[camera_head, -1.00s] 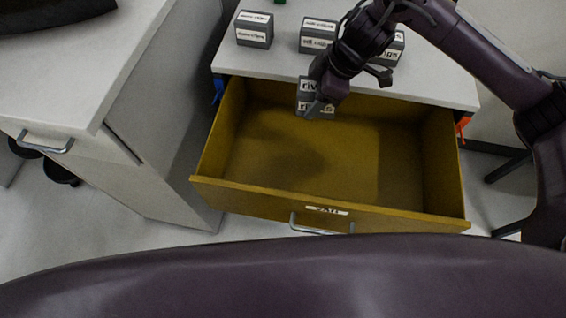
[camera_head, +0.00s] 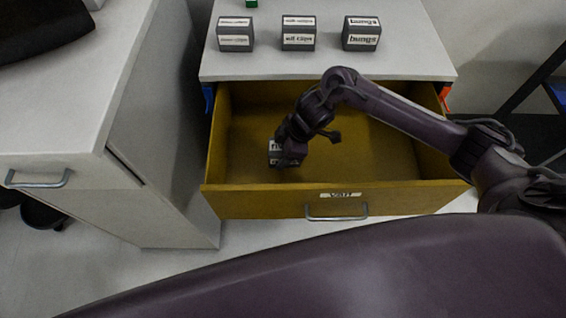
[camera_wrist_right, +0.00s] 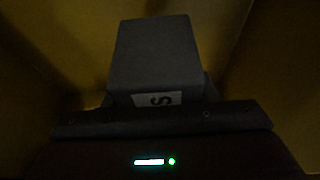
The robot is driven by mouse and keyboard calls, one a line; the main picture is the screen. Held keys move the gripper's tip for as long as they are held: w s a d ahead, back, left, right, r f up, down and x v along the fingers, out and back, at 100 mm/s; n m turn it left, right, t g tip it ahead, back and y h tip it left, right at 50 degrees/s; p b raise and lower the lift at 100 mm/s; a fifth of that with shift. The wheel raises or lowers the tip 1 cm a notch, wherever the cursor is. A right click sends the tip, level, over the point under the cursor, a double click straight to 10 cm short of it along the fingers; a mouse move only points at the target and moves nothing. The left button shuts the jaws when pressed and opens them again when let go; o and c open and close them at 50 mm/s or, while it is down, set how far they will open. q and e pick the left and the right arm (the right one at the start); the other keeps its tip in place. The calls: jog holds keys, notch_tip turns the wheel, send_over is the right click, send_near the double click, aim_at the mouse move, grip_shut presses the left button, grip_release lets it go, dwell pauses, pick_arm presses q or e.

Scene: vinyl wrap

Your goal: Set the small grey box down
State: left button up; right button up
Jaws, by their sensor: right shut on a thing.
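The small grey box (camera_head: 274,153) with white labels is in my right gripper (camera_head: 284,156), inside the open yellow drawer (camera_head: 340,201) toward its left side. The box also shows in the right wrist view (camera_wrist_right: 155,55), with part of a label and a letter facing the gripper. The gripper is shut on it. Whether the box touches the drawer floor cannot be told. My left gripper is not in view.
Three other grey labelled boxes stand on the white top behind the drawer: left (camera_head: 235,35), middle (camera_head: 298,33), right (camera_head: 361,33). The drawer's right side is free of objects. A grey cabinet (camera_head: 165,130) stands close on the left.

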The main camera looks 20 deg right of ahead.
notch_tip(320, 180, down, 3)
jog(key=shift+r, duration=0.1)
jog(key=shift+f, duration=1.9)
jog(key=shift+f+b, duration=0.15)
jog(key=shift+b, duration=0.2)
jog(key=o, duration=1.1)
jog(key=shift+c, duration=0.2)
